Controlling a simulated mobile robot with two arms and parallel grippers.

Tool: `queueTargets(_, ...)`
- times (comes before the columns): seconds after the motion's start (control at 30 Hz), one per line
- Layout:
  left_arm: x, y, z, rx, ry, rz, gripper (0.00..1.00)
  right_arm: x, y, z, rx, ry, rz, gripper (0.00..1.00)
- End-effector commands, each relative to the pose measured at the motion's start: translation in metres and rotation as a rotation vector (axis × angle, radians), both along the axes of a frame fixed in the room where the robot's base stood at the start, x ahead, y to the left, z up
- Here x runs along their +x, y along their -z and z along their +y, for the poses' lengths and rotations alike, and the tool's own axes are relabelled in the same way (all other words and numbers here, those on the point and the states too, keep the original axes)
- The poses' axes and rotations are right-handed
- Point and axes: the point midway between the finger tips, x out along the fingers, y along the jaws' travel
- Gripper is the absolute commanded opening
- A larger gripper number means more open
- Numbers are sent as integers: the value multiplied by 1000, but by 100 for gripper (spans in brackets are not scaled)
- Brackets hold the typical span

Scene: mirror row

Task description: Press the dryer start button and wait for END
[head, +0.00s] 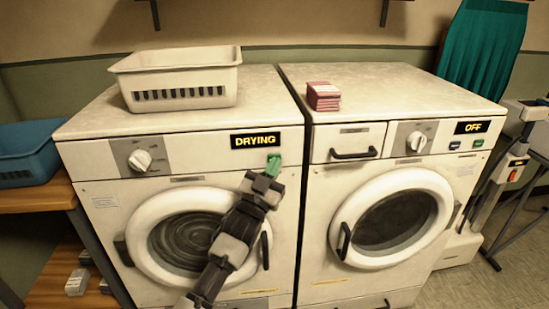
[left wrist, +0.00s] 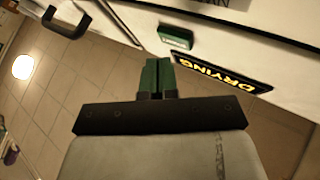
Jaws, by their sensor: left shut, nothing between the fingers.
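The dryer (head: 190,165) is the left white machine, with its round door shut. Its display (head: 253,140) reads DRYING in yellow; the display also shows in the left wrist view (left wrist: 221,74). The green start button (left wrist: 176,38) sits beside the display in the left wrist view. My left gripper (head: 273,164), with green fingers, is in front of the panel below the display. In the left wrist view its fingers (left wrist: 157,68) are shut and empty, with their tips appearing just short of the button. In the head view the fingers cover the button area. My right gripper is not in view.
The right machine (head: 395,165) shows OFF (head: 472,127). A white basket (head: 180,77) stands on the dryer and a pink stack (head: 323,96) on the right machine. A blue bin (head: 25,150) sits on a wooden shelf at left. A green cloth (head: 483,45) hangs at right.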

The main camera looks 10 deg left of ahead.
Motion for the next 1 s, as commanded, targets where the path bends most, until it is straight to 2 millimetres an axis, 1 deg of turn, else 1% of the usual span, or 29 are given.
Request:
queueTargets(0.47, -3, 0, -1, -1, 0, 0, 0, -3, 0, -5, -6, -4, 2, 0)
queueTargets(0.67, -19, -2, -5, -2, 1, 3, 0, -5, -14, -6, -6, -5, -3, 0)
queueTargets(0.87, -39, -2, -10, -1, 1, 2, 0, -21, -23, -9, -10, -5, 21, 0)
queueTargets(1.0, -48, -2, -12, -2, 1, 1, 0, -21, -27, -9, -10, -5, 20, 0)
